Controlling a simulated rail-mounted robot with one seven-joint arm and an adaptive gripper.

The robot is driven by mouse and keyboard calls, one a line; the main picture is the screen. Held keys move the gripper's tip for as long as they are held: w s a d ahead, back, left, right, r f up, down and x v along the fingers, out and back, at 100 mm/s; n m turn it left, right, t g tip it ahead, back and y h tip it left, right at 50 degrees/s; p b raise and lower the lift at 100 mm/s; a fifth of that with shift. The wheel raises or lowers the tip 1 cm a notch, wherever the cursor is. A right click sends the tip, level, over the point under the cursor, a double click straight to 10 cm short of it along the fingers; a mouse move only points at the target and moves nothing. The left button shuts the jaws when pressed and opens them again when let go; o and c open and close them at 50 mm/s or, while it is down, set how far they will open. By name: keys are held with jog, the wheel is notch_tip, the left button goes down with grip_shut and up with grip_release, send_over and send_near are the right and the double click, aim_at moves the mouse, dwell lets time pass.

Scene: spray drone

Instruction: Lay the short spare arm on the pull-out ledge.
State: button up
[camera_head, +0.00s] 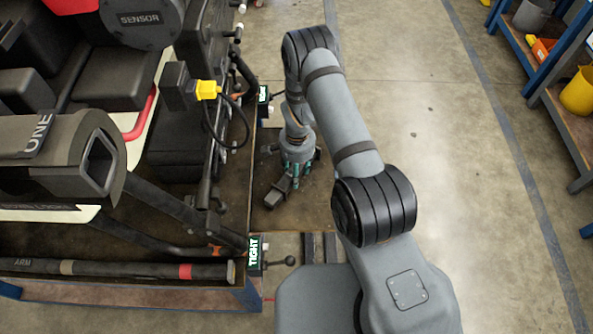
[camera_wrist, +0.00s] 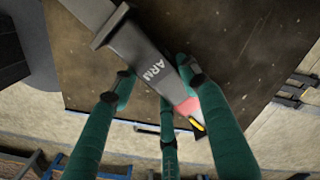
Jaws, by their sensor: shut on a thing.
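The short spare arm is a dark grey bar marked "ARM" (camera_wrist: 138,52), with a red band and a yellow-black tip in the wrist view. My gripper (camera_wrist: 160,85) has green fingers and is shut on it, with fingers on both sides of the bar. The brown pull-out ledge (camera_wrist: 88,82) lies below the bar; I cannot tell whether they touch. In the head view, my gripper (camera_head: 295,180) is low over the ledge (camera_head: 312,216), and a dark end of the spare arm (camera_head: 278,194) sticks out toward the lower left. The fingers hide part of the bar.
The drone (camera_head: 150,90) with its dark struts and a yellow connector (camera_head: 208,89) stands close on the left. A long banded bar (camera_head: 120,268) lies at the lower left. A "TIGHT" label (camera_head: 254,252) and knobbed lever are near the ledge. Open floor (camera_head: 440,130) is right.

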jog(key=shift+f, duration=0.2)
jog(key=o, duration=1.3)
jog(key=shift+r, duration=0.1)
jog(key=shift+o, duration=0.2)
notch_tip(320, 180, up, 12)
jog(key=shift+d+r, duration=0.15)
